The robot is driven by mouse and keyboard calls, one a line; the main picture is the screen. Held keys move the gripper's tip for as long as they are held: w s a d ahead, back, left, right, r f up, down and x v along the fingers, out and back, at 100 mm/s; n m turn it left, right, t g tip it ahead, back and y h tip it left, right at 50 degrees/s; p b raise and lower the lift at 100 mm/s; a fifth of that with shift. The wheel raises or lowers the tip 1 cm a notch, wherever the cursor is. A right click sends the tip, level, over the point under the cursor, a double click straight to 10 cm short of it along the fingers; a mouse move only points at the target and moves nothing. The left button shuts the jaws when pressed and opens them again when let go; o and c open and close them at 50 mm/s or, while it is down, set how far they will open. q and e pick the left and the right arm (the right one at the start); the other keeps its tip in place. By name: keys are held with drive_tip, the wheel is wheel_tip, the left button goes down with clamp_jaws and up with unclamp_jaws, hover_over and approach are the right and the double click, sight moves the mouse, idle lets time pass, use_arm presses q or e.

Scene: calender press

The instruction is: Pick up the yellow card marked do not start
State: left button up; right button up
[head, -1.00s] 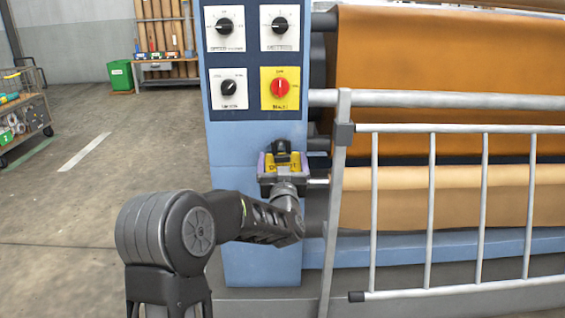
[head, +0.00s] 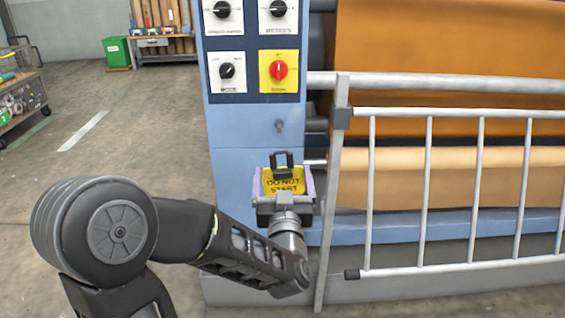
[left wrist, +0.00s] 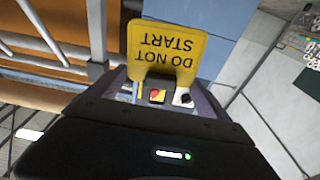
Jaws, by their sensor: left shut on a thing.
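The yellow card (head: 284,184) reads "DO NOT START" and has a black clip or loop at its top. My left gripper (head: 284,190) is shut on the card and holds it in front of the blue control column, below the panel. In the left wrist view the card (left wrist: 167,52) stands up between the fingers, its writing upside down. A small peg (head: 279,125) sticks out of the column above the card, with nothing on it. My right gripper is not in view.
The blue column (head: 235,135) carries several knobs, including a red one on a yellow plate (head: 279,71). A grey rail gate (head: 425,190) stands close on the right, before orange and tan rolls. A cart (head: 20,95) and open floor lie left.

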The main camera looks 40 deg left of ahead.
use_arm(q)
drive_tip(key=shift+s+d, duration=0.15)
drive_tip(key=shift+s, duration=0.05)
drive_tip(key=shift+w, duration=0.1)
idle(0.4)
drive_tip(key=shift+w+d+h, duration=0.25)
drive_tip(key=shift+h, duration=0.05)
drive_tip(key=w+d+f+m+t+h, duration=0.1)
drive_tip(key=w+d+f+m+h, duration=0.1)
drive_tip(key=d+h, duration=0.3)
drive_tip(key=w+d+f+m+t+h, duration=0.1)
drive_tip(key=w+d+f+m+h, duration=0.1)
drive_tip(key=d+m+h, duration=0.3)
drive_tip(key=w+d+f+m+t+h, duration=0.1)
drive_tip(key=w+d+f+m+h, duration=0.1)
drive_tip(key=d+h, duration=0.5)
drive_tip(key=shift+w+d+f+m, duration=0.4)
drive_tip(key=shift+w+d+m, duration=0.2)
drive_tip(key=shift+m, duration=0.3)
drive_tip(key=shift+a, duration=0.1)
